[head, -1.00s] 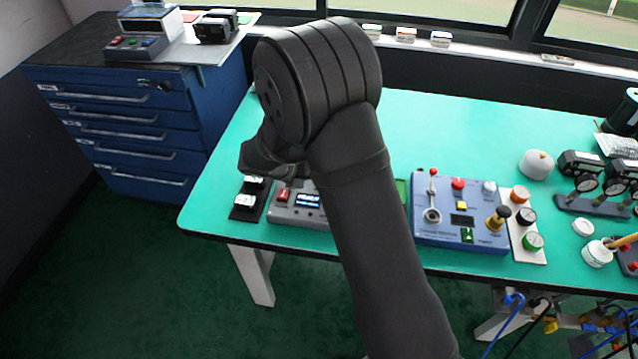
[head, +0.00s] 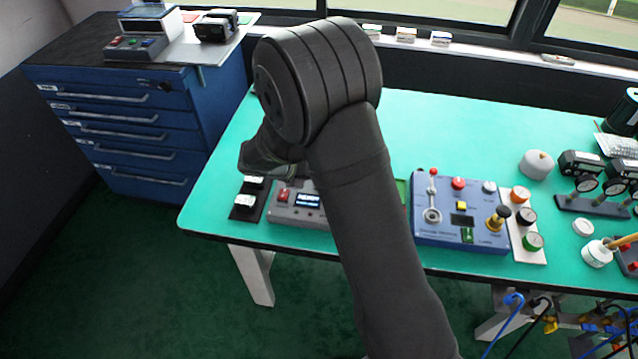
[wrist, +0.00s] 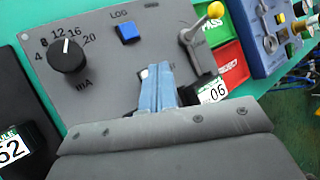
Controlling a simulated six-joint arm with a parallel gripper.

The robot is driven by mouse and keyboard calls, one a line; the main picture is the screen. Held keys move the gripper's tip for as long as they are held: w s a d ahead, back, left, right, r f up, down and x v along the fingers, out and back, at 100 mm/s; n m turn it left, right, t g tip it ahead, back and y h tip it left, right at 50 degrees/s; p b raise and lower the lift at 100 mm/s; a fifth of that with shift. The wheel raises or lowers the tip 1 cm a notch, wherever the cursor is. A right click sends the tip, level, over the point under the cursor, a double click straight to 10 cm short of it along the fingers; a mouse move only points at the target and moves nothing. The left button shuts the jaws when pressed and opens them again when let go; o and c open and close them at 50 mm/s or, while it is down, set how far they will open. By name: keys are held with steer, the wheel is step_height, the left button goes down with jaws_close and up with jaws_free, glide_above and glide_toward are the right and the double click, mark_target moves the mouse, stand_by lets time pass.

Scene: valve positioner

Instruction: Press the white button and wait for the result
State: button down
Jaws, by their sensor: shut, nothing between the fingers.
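The white button (wrist: 146,73) shows as a small pale patch on a grey panel (wrist: 105,100) in the wrist view. My gripper (wrist: 158,70) is shut and empty, its blue-grey fingertips right beside the button and partly covering it. I cannot tell whether they touch or press it. In the head view the grey unit (head: 283,216) shows a lit display (head: 308,200) that seems to read READY, and a red button (head: 284,195). My arm hides the right part of that unit, and the fingertips are hidden there.
The panel also carries a black mA knob (wrist: 67,55), a blue LOG button (wrist: 128,32) and a yellow-tipped lever (wrist: 215,11). Green PASS (wrist: 212,31) and red REJECT (wrist: 230,66) areas lie to the right. A blue control box (head: 455,241) stands farther right.

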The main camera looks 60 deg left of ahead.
steer(key=shift+f, duration=0.1)
stand_by(0.6)
steer(key=shift+f, duration=0.35)
steer(key=shift+f, duration=0.4)
stand_by(0.6)
steer(key=shift+r, duration=0.85)
steer(key=shift+r, duration=2.5)
